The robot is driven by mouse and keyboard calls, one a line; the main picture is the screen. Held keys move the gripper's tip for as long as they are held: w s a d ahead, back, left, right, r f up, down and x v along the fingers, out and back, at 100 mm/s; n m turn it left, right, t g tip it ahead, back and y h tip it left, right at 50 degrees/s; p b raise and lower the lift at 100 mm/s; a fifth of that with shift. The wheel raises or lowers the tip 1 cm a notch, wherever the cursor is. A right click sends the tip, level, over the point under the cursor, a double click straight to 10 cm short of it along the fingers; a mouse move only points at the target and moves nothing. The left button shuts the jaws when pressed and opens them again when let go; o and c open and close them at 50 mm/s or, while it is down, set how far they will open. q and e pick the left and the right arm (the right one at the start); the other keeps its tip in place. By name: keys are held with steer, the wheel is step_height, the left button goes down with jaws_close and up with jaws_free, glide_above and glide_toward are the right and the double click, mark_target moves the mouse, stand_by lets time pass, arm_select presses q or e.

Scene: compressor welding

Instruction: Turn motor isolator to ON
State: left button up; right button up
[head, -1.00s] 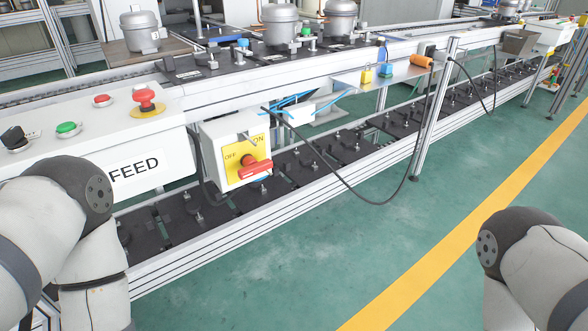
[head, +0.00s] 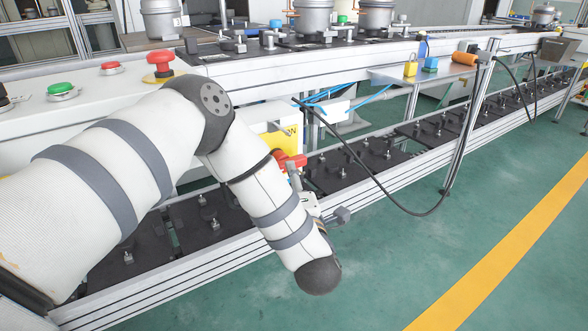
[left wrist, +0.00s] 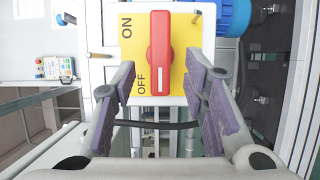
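The motor isolator shows in the left wrist view as a yellow plate (left wrist: 182,40) with a red handle (left wrist: 158,58). The plate is seen turned sideways, with ON at the upper left and OFF at the lower left. The handle lies upright in this view, its white mark at the lower end near OFF. My left gripper (left wrist: 162,78) is open, one finger on each side of the handle's lower part, with visible gaps. In the head view, my left arm hides most of the isolator; part of the yellow plate (head: 283,136) and red handle (head: 290,161) show. My right gripper is out of view.
The white FEED box carries a green button (head: 62,89), a red button (head: 111,67) and a red emergency stop (head: 160,66). A black cable (head: 375,190) hangs right of the isolator by a conveyor leg (head: 468,120). The green floor (head: 400,270) in front is clear.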

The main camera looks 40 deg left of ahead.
mark_target(283, 162)
arm_select(q)
steer(key=x, duration=0.6)
steer(key=shift+w+a, duration=0.2)
steer(key=c, duration=0.9)
